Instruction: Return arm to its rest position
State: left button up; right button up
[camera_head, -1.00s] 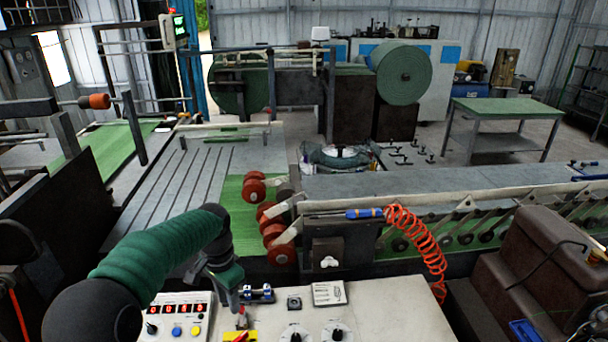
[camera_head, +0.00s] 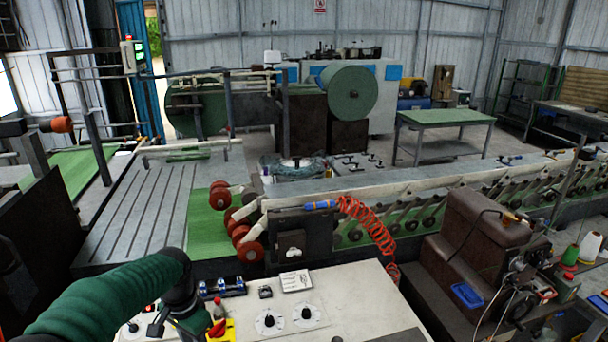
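My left arm, in a green ribbed sleeve, comes in from the lower left over the control panel (camera_head: 350,302). My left gripper (camera_head: 178,325) is dark and small at the panel's left part, near the bottom edge of the view. It is beside and left of a red-topped switch (camera_head: 217,328) on a yellow plate (camera_head: 228,334), and appears apart from it. Its fingers are too small and dark to tell whether they are open or shut. Part of the panel's left end is hidden by my arm. My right arm and gripper are not in view.
The panel carries two black knobs (camera_head: 269,321) and a blue-and-black device (camera_head: 222,288). Behind it stand red rollers (camera_head: 249,252) and a coiled orange hose (camera_head: 368,225). A brown stepped machine (camera_head: 470,250) stands to the right. The panel's right part is clear.

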pick_arm(q)
jog(key=s+d+f+n+t+b, duration=0.1)
jog(key=s+d+f+n+b, duration=0.1)
jog(key=s+f, duration=0.3)
jog(key=s+d+f+n+t+b, duration=0.1)
jog(key=s+f, duration=0.4)
jog(key=s, duration=0.8)
jog(key=d+n+b, duration=0.1)
jog(key=d+n, duration=0.1)
jog(key=shift+d+n, duration=0.2)
jog(key=shift+n, duration=0.1)
jog(key=shift+f, duration=0.1)
dwell(0.4)
